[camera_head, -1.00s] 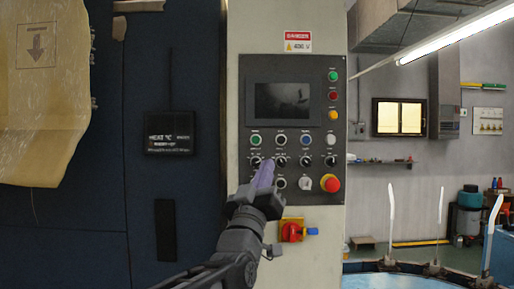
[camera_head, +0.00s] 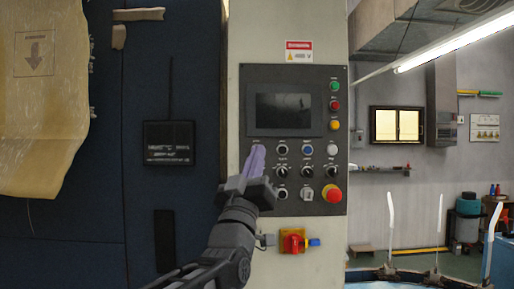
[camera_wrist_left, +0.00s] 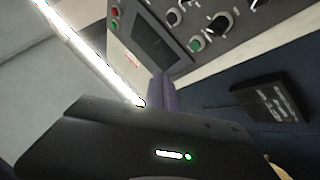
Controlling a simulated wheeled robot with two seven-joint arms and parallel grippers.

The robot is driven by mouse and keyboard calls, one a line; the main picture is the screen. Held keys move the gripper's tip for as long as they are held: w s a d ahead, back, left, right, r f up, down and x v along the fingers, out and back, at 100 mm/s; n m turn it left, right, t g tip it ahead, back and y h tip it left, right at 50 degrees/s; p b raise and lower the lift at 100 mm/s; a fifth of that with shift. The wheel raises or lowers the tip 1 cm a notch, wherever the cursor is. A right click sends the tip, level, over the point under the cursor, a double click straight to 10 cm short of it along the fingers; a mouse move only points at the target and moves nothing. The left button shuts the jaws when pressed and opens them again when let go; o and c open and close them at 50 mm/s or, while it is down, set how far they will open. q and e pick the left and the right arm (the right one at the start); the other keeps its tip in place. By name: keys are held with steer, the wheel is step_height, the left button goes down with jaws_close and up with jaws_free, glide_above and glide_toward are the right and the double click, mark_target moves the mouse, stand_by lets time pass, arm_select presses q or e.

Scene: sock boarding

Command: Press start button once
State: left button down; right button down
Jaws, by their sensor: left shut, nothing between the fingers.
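The control panel (camera_head: 324,72) is dark grey with a screen and rows of buttons and knobs. My left gripper (camera_head: 257,152) is shut and empty, its purple fingers pointing up at the left end of the top button row. In the head view the fingers hide the green button there. In the left wrist view that green button (camera_wrist_left: 195,45) shows up and to the right of the fingertips (camera_wrist_left: 162,80). Whether the fingertips touch the panel cannot be told. My right gripper is not in view.
A red emergency knob (camera_head: 332,193) sits at the panel's lower right, and a red and yellow rotary switch (camera_head: 293,240) below the panel. The screen (camera_head: 283,110) is above the gripper. A dark blue machine wall (camera_head: 100,215) stands left.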

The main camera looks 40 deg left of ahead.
arm_select(q)
steer(key=w+a+p, duration=0.3)
steer(key=w+a, duration=0.1)
steer(key=w, duration=0.1)
steer(key=shift+w+a, duration=0.15)
steer(key=shift+w, duration=0.2)
steer(key=shift+w, duration=0.1)
stand_by(1.8)
steer(key=shift+w+a, duration=0.25)
